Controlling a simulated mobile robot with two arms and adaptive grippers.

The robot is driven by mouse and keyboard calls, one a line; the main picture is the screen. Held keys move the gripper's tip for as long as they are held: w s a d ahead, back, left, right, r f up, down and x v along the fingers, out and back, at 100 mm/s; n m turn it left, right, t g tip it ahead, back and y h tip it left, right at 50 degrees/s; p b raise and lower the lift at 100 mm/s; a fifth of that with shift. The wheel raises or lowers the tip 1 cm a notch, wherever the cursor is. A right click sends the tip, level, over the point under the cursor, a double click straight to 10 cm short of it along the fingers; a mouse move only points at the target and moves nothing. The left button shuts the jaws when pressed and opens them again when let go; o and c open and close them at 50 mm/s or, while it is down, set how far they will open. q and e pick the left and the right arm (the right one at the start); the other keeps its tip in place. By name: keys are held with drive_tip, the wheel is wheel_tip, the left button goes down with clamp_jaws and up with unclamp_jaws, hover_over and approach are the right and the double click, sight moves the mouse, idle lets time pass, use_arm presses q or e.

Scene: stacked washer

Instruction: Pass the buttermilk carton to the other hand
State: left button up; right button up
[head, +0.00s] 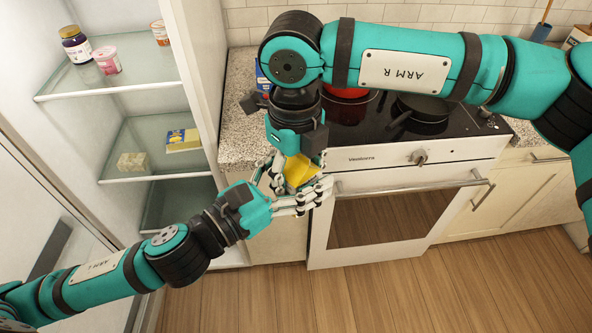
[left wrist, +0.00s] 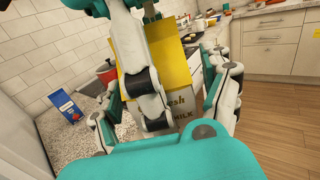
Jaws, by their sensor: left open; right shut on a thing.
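The buttermilk carton (head: 298,171), yellow with printed lettering, is held below my right gripper (head: 291,164), which points down and is shut on it. In the left wrist view, the carton (left wrist: 173,55) stands between the spread fingers of my left gripper (left wrist: 170,110), with a right gripper finger across its near face. My left gripper (head: 300,193) reaches in from the lower left and is open around the carton's lower part. Whether its fingers touch the carton is unclear. Fingers of both hands hide much of the carton.
An open fridge with glass shelves (head: 127,67) stands at left, holding jars and packets. A stove (head: 400,185) with a red pot (head: 346,92) and a dark pan (head: 424,112) is behind the arms. A blue box (left wrist: 64,106) stands on the counter. The wooden floor in front is clear.

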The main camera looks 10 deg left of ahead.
use_arm(q)
drive_tip(key=shift+f, duration=0.1)
drive_tip(key=w+a+f+n+g+y, duration=0.1)
drive_tip(key=w+a+f+n+y, duration=0.2)
drive_tip(key=f, duration=0.7)
drive_tip(key=w+a+f+n+g+y, duration=0.15)
drive_tip(key=a+f+n, duration=0.3)
drive_tip(key=f, duration=0.55)
drive_tip(key=w+a+f+n+y, duration=0.1)
drive_tip(key=a+f+n+y, duration=0.3)
drive_tip(key=f, duration=0.7)
drive_tip(key=s+a+f+n+g+y, duration=0.1)
drive_tip(key=s+a+f+n, duration=0.15)
drive_tip(key=f+n, duration=0.45)
drive_tip(key=s+a+f+n+g+y, duration=0.15)
drive_tip(key=a+f+n, duration=0.25)
drive_tip(key=f, duration=0.5)
drive_tip(key=s+a+f+n+g, duration=0.35)
drive_tip(key=s+f+n, duration=0.75)
drive_tip(key=s+f, duration=0.5)
drive_tip(key=s+d+f+n+g, duration=0.2)
drive_tip(key=s+n, duration=0.2)
drive_tip(key=s, duration=0.5)
drive_tip(key=s+d+f+n+g, duration=0.2)
drive_tip(key=s+f+n, duration=0.1)
drive_tip(key=s, duration=0.7)
drive_tip(key=shift+n+g, duration=0.35)
drive_tip(key=shift+n, duration=0.1)
drive_tip(key=shift+f, duration=0.1)
